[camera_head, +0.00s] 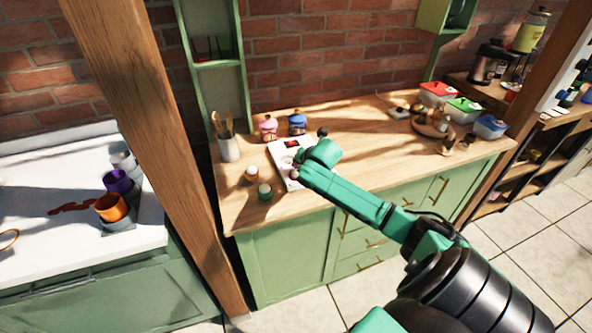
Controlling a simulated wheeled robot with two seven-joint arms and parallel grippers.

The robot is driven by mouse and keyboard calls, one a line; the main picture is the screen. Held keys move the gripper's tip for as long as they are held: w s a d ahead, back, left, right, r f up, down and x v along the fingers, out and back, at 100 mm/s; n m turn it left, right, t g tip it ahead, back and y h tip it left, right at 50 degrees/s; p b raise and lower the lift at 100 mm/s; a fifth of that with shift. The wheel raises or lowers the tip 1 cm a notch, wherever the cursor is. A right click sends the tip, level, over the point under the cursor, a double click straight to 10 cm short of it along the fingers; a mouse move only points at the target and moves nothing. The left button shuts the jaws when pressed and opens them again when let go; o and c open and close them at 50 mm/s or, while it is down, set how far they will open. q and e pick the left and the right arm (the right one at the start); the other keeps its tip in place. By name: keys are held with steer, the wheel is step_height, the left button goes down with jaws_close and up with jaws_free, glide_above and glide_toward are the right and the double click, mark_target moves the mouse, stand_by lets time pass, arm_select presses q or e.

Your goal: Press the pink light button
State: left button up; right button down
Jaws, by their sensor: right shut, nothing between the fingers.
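A white panel (281,149) lies on the wooden counter, with a small dark red patch near its far edge. My right arm reaches in from the lower right, and my right gripper (296,173) is over the panel's near right part. The gripper is shut and empty. A small pinkish spot shows at its tip; I cannot tell whether it is the pink light button or whether the tip touches it. The gripper hides much of the panel. My left gripper is not in view.
A pink-topped jar (268,128) and a blue-topped jar (297,124) stand behind the panel. A utensil pot (229,148) and two small lidded jars, one green (265,192), are at its left. Colored boxes (463,109) stand at the right. A wooden post (150,140) rises at left.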

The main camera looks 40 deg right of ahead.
steer(key=shift+f, duration=0.1)
stand_by(0.4)
steer(key=shift+f, duration=0.35)
steer(key=shift+r+p, duration=0.4)
steer(key=shift+p, duration=0.35)
step_height(320, 180, up, 6)
steer(key=p, duration=0.7)
steer(key=shift+r, duration=0.15)
